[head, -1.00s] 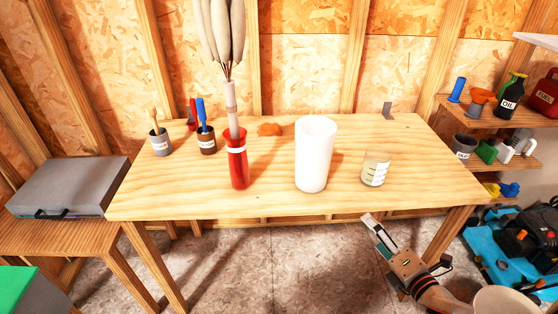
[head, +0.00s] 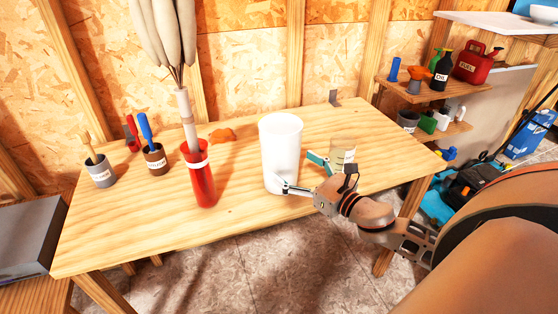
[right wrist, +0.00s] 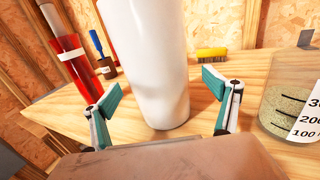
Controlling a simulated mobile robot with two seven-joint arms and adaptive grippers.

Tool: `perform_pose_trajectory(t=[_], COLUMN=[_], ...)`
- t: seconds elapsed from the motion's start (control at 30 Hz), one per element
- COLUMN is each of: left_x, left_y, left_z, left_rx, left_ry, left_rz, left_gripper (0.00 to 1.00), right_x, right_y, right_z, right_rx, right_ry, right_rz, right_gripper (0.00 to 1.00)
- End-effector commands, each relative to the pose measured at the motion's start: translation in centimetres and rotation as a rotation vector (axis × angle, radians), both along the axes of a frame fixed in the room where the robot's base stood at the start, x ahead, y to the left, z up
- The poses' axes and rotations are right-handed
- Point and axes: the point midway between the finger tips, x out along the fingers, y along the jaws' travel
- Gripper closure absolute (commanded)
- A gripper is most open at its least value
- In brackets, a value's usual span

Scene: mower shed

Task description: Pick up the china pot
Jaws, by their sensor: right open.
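The china pot is a tall, plain white cylinder (head: 281,152) standing upright on the wooden table. It fills the middle of the right wrist view (right wrist: 152,60). My right gripper (head: 299,172) is open at the pot's near right side, low down. In the right wrist view the teal-padded fingers (right wrist: 161,91) stand apart, one towards each side of the pot, with nothing held between them. I cannot tell whether a finger touches the pot. My left gripper is not in view.
A red vase (head: 201,180) with a label holds tall pale stalks to the left. A glass beaker (head: 343,152) stands close right, just behind my gripper. Brushes in small cans (head: 154,160) stand further left. A yellow brush (right wrist: 212,54) lies behind. The table front is bare.

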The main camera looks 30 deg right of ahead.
Motion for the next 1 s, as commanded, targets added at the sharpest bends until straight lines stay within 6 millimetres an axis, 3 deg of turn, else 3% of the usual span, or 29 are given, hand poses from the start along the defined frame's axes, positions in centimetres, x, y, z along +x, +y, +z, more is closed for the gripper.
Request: perform_pose_trajectory(t=[0.4, 0.77, 1.0], left_x=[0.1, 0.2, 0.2], left_y=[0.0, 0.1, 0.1], left_z=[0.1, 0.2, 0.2], left_rx=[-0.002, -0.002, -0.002], left_ry=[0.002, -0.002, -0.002], left_rz=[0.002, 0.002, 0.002], left_gripper=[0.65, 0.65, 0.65], right_x=[4.4, 5.1, 5.0], right_y=[1.1, 1.2, 1.2], right_z=[0.0, -0.1, -0.1], right_rx=[0.002, 0.002, 0.002], right_ry=[-0.001, 0.002, 0.001], right_rz=[-0.001, -0.001, -0.001], right_gripper=[0.13, 0.13, 0.72])
